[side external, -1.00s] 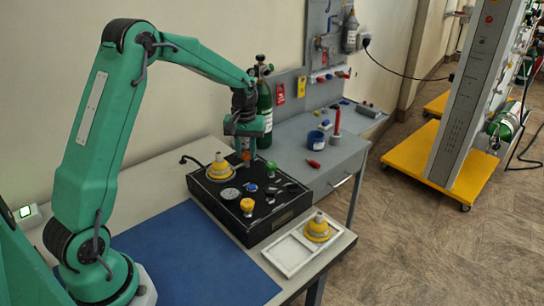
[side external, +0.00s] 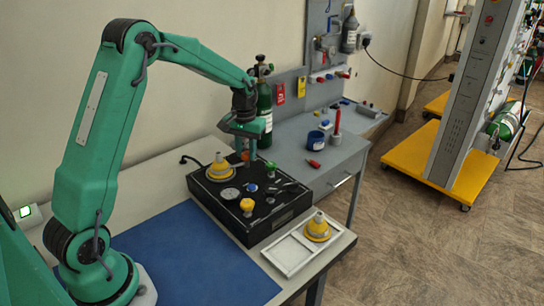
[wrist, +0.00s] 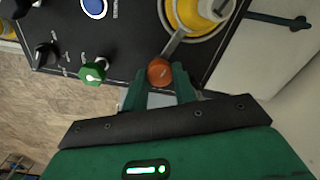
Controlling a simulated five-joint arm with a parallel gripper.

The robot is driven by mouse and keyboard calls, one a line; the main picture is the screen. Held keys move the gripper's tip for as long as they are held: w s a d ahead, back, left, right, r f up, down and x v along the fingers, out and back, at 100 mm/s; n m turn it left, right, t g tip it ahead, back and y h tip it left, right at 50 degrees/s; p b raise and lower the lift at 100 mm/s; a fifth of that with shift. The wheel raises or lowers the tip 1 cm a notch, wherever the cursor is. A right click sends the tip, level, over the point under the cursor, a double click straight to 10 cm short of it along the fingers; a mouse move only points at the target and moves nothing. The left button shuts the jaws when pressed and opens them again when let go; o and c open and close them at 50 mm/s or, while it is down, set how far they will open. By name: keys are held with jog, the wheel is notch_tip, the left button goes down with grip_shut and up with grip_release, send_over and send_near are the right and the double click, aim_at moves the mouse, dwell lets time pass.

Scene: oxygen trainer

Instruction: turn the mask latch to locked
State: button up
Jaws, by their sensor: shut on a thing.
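The mask latch shows in the wrist view as a grey bar (wrist: 176,42) with a round orange knob (wrist: 159,71) at its end. The bar reaches to the rim of the yellow mask (wrist: 196,14). My gripper (wrist: 160,82) has its two green fingers shut on the orange knob, one on each side. In the side view the mask (side external: 219,170) sits on the black panel box (side external: 232,228), and my gripper (side external: 245,152) is at its right, largely hiding the latch.
A green knob (wrist: 92,73) and a black knob (wrist: 46,54) stand on the panel near my fingers. A yellow knob (side external: 247,206) is at the box's front. A white tray (side external: 290,256) with another yellow mask (side external: 317,229) lies beside the box. The blue mat (side external: 200,262) is clear.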

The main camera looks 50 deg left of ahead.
aim_at(246, 154)
jog(key=o, duration=1)
jog(key=shift+r, duration=0.1)
jog(key=shift+r, duration=3.8)
jog(key=shift+r, duration=0.15)
jog(key=shift+s+d+r, duration=0.2)
jog(key=s+d+r+m+t, duration=0.2)
jog(key=s+d+r+t, duration=0.1)
jog(key=s+d+r, duration=0.65)
jog(key=s+d+f+m+t, duration=0.1)
jog(key=s+d, duration=0.1)
jog(key=s, duration=0.5)
jog(key=s+d+f+m+t, duration=0.1)
jog(key=s+d+m, duration=0.1)
jog(key=s, duration=0.6)
jog(key=shift+d+f+t, duration=0.25)
jog(key=shift+d+t, duration=0.05)
